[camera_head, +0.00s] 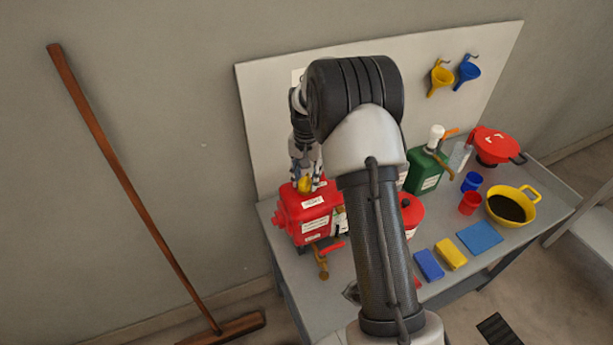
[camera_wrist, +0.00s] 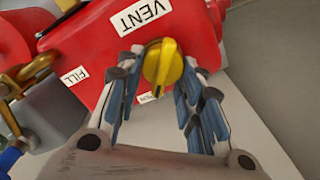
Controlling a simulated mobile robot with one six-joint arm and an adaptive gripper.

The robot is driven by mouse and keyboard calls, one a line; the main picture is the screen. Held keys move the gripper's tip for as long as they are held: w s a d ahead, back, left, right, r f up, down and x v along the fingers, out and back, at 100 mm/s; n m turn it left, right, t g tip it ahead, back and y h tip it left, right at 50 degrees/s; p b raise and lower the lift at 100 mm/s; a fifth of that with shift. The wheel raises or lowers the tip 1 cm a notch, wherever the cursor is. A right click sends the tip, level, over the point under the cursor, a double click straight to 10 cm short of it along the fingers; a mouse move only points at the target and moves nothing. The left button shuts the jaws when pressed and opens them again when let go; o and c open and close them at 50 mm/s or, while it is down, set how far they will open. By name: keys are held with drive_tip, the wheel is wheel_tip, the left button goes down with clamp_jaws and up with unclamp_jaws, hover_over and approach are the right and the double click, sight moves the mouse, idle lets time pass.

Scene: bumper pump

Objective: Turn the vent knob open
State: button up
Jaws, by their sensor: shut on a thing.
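The yellow vent knob (camera_wrist: 163,62) sits on the red can (camera_wrist: 205,35), beside a white label (camera_wrist: 140,16) reading VENT. My gripper (camera_wrist: 160,75) is shut on the knob, with a finger on either side of it. In the head view the red can (camera_head: 305,215) stands at the left end of the table, with the yellow knob (camera_head: 305,184) on its top. My gripper (camera_head: 306,172) reaches down onto the knob from above. The knob's base is partly hidden in the wrist view.
A FILL label (camera_wrist: 75,77) and a brass fitting (camera_wrist: 30,72) lie left of the knob. A green can (camera_head: 425,172), a yellow bowl (camera_head: 527,192), cups and sponges share the table. My arm hides its middle. A broom (camera_head: 140,195) leans at left.

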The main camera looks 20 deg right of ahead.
sight(306, 176)
drive_tip(key=o, duration=0.9)
drive_tip(key=shift+o, duration=0.2)
wheel_tip(306, 176, up, 12)
idle(0.5)
